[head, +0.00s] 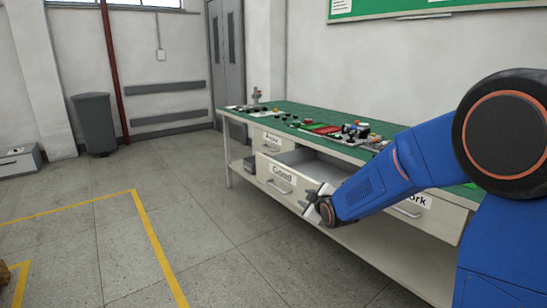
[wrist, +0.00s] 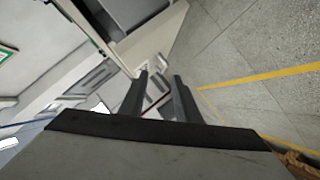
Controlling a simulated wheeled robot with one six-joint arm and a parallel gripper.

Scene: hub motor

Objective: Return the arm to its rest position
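My blue arm comes in from the right of the head view and reaches across the front of the workbench (head: 333,144). My gripper (head: 310,198) is at the front of the open drawer labelled "Good" (head: 282,174), partly hidden by my wrist. In the wrist view my gripper (wrist: 160,82) shows two dark fingers with a gap between them and nothing held. The drawer (wrist: 138,14) appears at the top of the wrist view, apart from the fingers.
The green bench top carries several small parts (head: 355,130). Other drawers sit beside the open one, one labelled "...ork" (head: 418,201). A grey bin (head: 94,124) stands by the far wall. The floor in front of the bench is clear, with yellow lines (head: 158,245).

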